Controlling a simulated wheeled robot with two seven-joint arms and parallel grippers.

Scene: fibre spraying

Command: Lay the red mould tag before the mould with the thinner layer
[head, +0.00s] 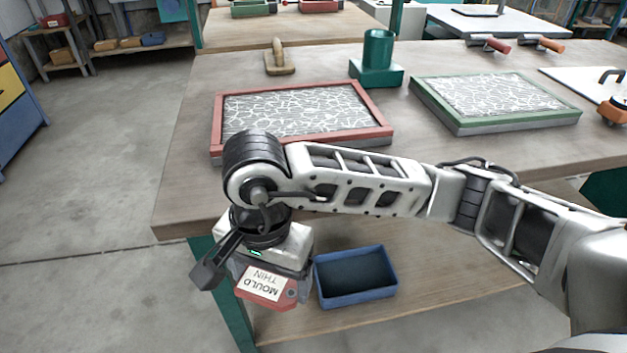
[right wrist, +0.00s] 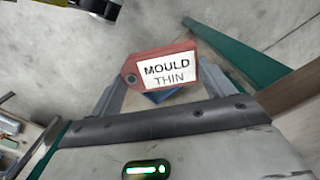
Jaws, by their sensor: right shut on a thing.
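The red mould tag (head: 265,287) has a white label reading "MOULD THIN". It also shows in the right wrist view (right wrist: 162,71). My right gripper (head: 272,268) is shut on it and holds it in front of the table's near edge, below the tabletop. The red-framed mould (head: 304,140) lies on the table at the left, partly behind my right arm. The green-framed mould (head: 550,123) lies to its right. Both hold a pale web of fibres with dark gaps; I cannot tell surely which layer is thinner. My left gripper is not in view.
A green cup on a block (head: 377,74) and a wooden-handled tool (head: 279,63) stand behind the moulds. Red- and orange-handled tools lie at the back right. A blue bin (head: 355,293) sits on the lower shelf. The tabletop (head: 190,160) is bare left of the red mould.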

